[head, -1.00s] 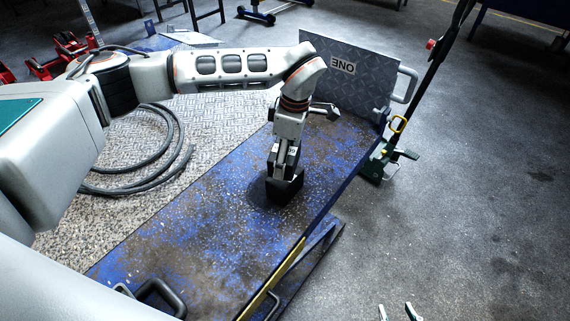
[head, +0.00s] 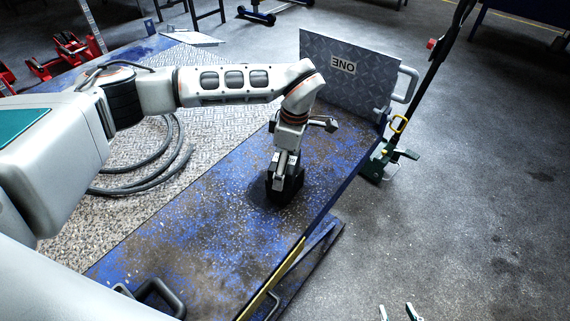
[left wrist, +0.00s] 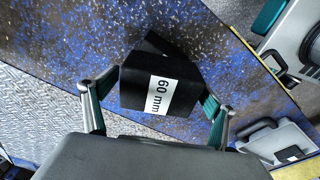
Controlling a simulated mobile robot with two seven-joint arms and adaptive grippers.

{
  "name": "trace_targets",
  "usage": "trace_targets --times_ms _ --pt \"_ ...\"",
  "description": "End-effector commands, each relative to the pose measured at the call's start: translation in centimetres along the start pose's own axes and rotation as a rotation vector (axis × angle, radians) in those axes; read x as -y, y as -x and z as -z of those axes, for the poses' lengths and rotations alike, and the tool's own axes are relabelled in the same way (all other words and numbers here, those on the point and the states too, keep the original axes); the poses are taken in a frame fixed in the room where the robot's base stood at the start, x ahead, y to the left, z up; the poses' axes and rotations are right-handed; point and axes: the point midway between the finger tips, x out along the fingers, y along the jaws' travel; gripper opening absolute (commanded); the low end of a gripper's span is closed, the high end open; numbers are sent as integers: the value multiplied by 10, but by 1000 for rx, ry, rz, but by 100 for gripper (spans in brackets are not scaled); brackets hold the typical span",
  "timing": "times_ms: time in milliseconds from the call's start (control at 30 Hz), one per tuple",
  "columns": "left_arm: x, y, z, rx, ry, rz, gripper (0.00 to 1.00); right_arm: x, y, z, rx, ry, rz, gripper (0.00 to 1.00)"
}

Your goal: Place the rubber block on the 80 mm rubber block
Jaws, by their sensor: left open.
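A black rubber block labelled "60 mm" (left wrist: 160,85) is between the spread fingers of my left gripper (left wrist: 162,92) in the left wrist view. Part of a second black block (left wrist: 160,42) shows behind it, turned at an angle; its label is hidden. In the head view the black blocks (head: 284,190) form one dark shape on the blue platform, and I cannot tell them apart. My left gripper (head: 286,165) points down over them and is open. My right gripper (head: 397,312) shows only its two separated fingertips at the bottom edge, open and empty.
The scuffed blue platform (head: 215,235) has free room around the blocks. An upright plate marked "ONE" (head: 350,85) stands at its far end. A pole with a green base (head: 378,165) is to the right. A black hose (head: 150,180) lies coiled on the left.

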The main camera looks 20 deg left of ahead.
Motion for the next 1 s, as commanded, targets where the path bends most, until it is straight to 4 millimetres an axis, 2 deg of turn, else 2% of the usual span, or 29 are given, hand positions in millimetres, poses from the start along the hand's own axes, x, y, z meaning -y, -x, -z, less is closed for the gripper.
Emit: trace_targets --times_ms 167,500,700,1000 --pt "-2 13 0 1 0 -5 86 0 0 2 -2 -1 0 40" --pt "-1 80 0 0 -1 -6 86 0 2 6 -7 -5 1 40" --pt "-1 110 0 -1 0 -3 86 1 3 6 -5 -7 3 40" --pt "0 123 0 0 0 0 86 2 3 3 0 -8 5 40"
